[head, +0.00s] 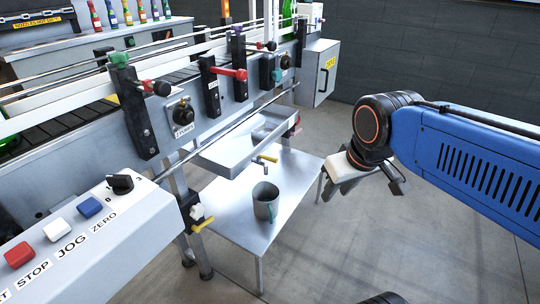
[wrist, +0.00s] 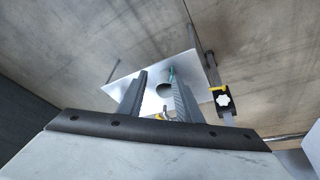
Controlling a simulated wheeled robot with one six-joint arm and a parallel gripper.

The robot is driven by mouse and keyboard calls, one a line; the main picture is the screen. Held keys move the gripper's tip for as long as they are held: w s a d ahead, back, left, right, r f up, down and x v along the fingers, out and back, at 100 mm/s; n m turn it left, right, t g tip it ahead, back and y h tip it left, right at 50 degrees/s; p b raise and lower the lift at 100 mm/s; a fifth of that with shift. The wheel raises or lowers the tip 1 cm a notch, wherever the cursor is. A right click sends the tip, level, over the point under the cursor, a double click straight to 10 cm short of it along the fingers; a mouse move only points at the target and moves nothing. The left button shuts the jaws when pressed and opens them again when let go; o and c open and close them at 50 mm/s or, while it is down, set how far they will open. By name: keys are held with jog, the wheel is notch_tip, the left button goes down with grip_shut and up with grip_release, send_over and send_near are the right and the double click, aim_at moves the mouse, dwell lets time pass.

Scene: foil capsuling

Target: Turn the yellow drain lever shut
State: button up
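The yellow drain lever (head: 268,158) is on a small valve under the sheet-metal drip tray (head: 222,163), above a grey mug (head: 265,203). In the wrist view a yellow part, seemingly this lever (wrist: 160,116), shows low between the fingers, partly hidden by the gripper body. The mug (wrist: 163,90) shows beyond it. My gripper (head: 364,190) is open and empty, to the right of the lever and apart from it. Its two fingers (wrist: 157,98) are spread in the wrist view.
The mug stands on a low metal table (head: 240,222) below the tray. A conveyor frame with clamps and knobs runs above. A leg clamp with a yellow part (head: 203,224) stands left of the table. The floor right of the table is clear.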

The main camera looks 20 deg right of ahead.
jog(key=w+a+r+n+g, duration=0.1)
jog(key=w+r+n, duration=0.15)
jog(key=w, duration=0.45)
jog(key=w+a+r+n, duration=0.2)
jog(key=w+r, duration=0.1)
jog(key=w, duration=0.4)
jog(key=n+g+h, duration=0.1)
jog(key=n+g, duration=0.1)
jog(key=n, duration=0.2)
send_near(272, 158)
jog(key=f, duration=0.5)
jog(key=w+f, duration=0.1)
jog(key=f, duration=0.1)
jog(key=shift+d+f, duration=0.25)
jog(key=shift+f, duration=0.15)
grip_shut()
